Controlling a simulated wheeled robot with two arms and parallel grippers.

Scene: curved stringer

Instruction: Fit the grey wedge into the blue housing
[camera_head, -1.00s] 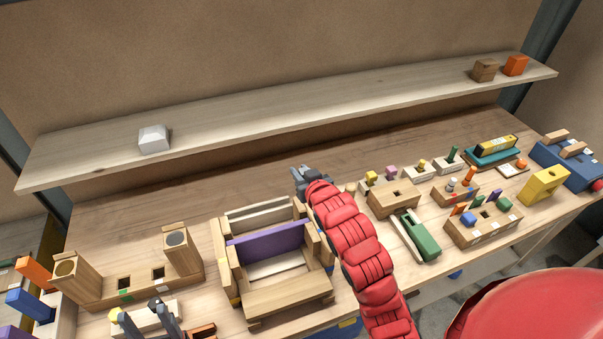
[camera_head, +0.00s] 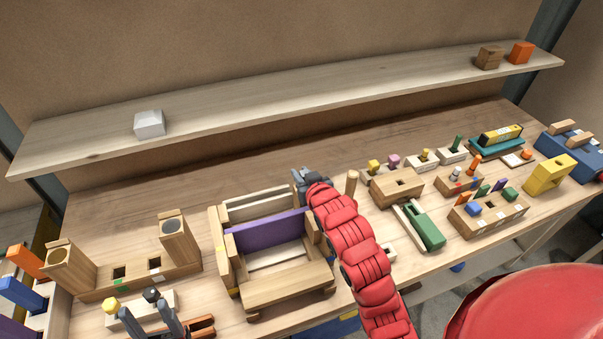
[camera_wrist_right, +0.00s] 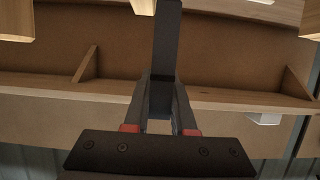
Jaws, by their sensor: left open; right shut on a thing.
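My right gripper (camera_head: 303,178) is over the bench, behind the right side of the wooden frame with the purple board (camera_head: 267,235). In the wrist view its fingers (camera_wrist_right: 160,118) are shut on a long dark grey piece (camera_wrist_right: 165,50), which looks like the grey wedge; its far end runs out of the picture. A blue block-like body (camera_head: 562,152) with wooden pieces on top stands at the far right; it may be the blue housing. My left gripper (camera_head: 165,310) is open and empty at the lower left, near the small block with yellow and black knobs (camera_head: 140,308).
A pale grey block (camera_head: 150,124) sits on the shelf (camera_head: 290,98); brown and orange blocks (camera_head: 521,53) sit at its right end. A two-post wooden stand (camera_head: 135,278) is left. Several small fixtures crowd the right. Bare bench (camera_head: 150,205) lies behind the frame.

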